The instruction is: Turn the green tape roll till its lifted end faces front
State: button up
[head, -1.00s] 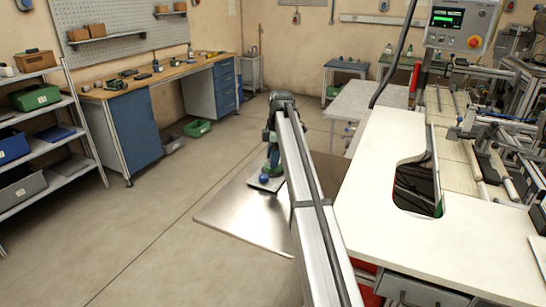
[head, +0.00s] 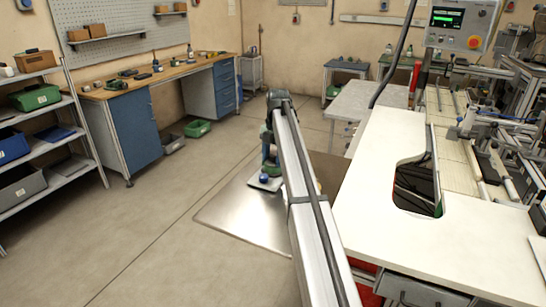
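I cannot make out the green tape roll or its lifted end in the head view. My gripper is not in view either. A long grey link of my arm runs from the bottom edge up to the middle of the picture and hides part of the floor and the near side of the white worktop. Whether my gripper holds anything is not shown.
A white worktop (head: 375,205) with a dark cut-out (head: 415,188) fills the right, beside a machine with a control panel (head: 462,22). A wooden workbench (head: 165,76) and a shelf rack (head: 40,148) stand at left. The floor (head: 140,225) between is clear.

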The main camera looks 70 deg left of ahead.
jog(key=o, duration=0.5)
jog(key=shift+o, duration=0.2)
notch_tip(320, 180, up, 14)
jog(key=w, duration=0.1)
jog(key=shift+w+a+f, duration=0.15)
jog(key=shift+w+a, duration=0.05)
jog(key=shift+a, duration=0.25)
jog(key=shift+w, duration=0.1)
